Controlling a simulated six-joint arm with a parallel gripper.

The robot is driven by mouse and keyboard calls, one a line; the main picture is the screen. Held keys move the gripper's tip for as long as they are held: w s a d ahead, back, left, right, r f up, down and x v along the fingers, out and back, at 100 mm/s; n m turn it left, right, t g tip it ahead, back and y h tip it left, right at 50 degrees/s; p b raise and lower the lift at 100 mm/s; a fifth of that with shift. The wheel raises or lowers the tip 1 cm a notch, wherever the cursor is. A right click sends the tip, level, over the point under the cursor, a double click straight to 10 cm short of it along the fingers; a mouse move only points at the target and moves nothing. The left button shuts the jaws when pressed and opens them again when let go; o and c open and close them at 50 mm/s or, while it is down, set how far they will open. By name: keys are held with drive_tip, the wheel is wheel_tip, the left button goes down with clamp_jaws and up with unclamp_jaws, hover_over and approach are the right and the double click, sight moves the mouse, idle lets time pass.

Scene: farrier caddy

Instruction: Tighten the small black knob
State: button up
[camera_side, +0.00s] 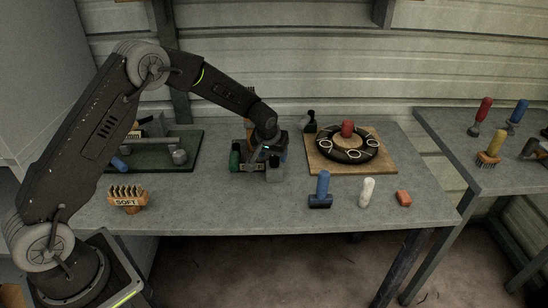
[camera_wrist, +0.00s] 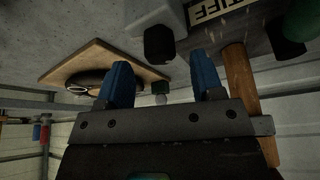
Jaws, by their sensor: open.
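A small black knob (camera_wrist: 158,43) sits at the end of a pale grey block (camera_wrist: 155,14) in the wrist view. It lies beyond my fingertips, in line with the gap between them, and nothing grips it. My gripper (camera_wrist: 163,82) is open, its two blue fingers apart with no object held. In the side view my gripper (camera_side: 268,150) is low over the middle of the bench, close to a dark assembly with a green end (camera_side: 235,159). There the arm partly hides the assembly, and I cannot make out the knob clearly.
A wooden handle (camera_wrist: 240,85) and a block labelled STIFF (camera_wrist: 220,12) are close to my right finger. A wooden board (camera_side: 383,165) with a black ring is to the right. A SOFT brush (camera_side: 127,195) and blue-handled tool (camera_side: 322,188) stand in front.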

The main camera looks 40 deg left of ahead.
drive_tip(key=shift+x, duration=1.3)
drive_tip(key=shift+c, duration=0.2)
drive_tip(key=c, duration=0.9)
drive_tip(key=shift+m, duration=0.3)
drive_tip(key=m+h, duration=0.1)
drive_tip(key=m, duration=0.2)
drive_tip(key=m+h, duration=0.1)
drive_tip(key=m, duration=0.2)
drive_tip(key=shift+a+h, duration=0.1)
drive_tip(key=shift+h, duration=0.2)
drive_tip(key=m+h, duration=0.1)
drive_tip(key=m, duration=0.2)
drive_tip(key=m+h, duration=0.1)
drive_tip(key=m, duration=0.1)
drive_tip(key=shift+m+g, duration=0.3)
drive_tip(key=shift+m, duration=0.1)
